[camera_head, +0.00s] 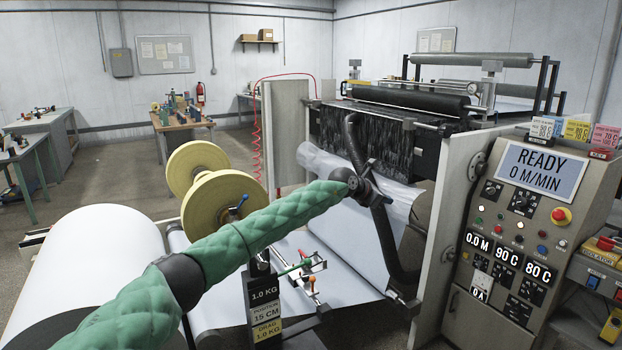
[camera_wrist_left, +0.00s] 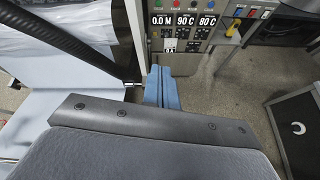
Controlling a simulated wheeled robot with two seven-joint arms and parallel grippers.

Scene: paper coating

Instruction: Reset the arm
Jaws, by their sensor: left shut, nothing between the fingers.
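My left arm (camera_head: 240,235), in a green padded sleeve, reaches from the lower left to the middle of the head view. My left gripper (camera_head: 366,190) is the small dark shape at its far end, in front of the coating machine; its fingers cannot be made out there. In the left wrist view the blue fingers of the gripper (camera_wrist_left: 162,88) lie together, shut and empty. They point toward the foot of the control console (camera_head: 525,215), whose displays also show in the left wrist view (camera_wrist_left: 185,20). My right gripper is in neither view.
A curved black bar (camera_head: 386,245) runs close beside my left gripper. A white paper roll (camera_head: 95,255), yellow reels (camera_head: 222,203) and a weight sign (camera_head: 265,305) lie near or below the arm. Open floor (camera_wrist_left: 245,75) lies right of the fingers in the wrist view.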

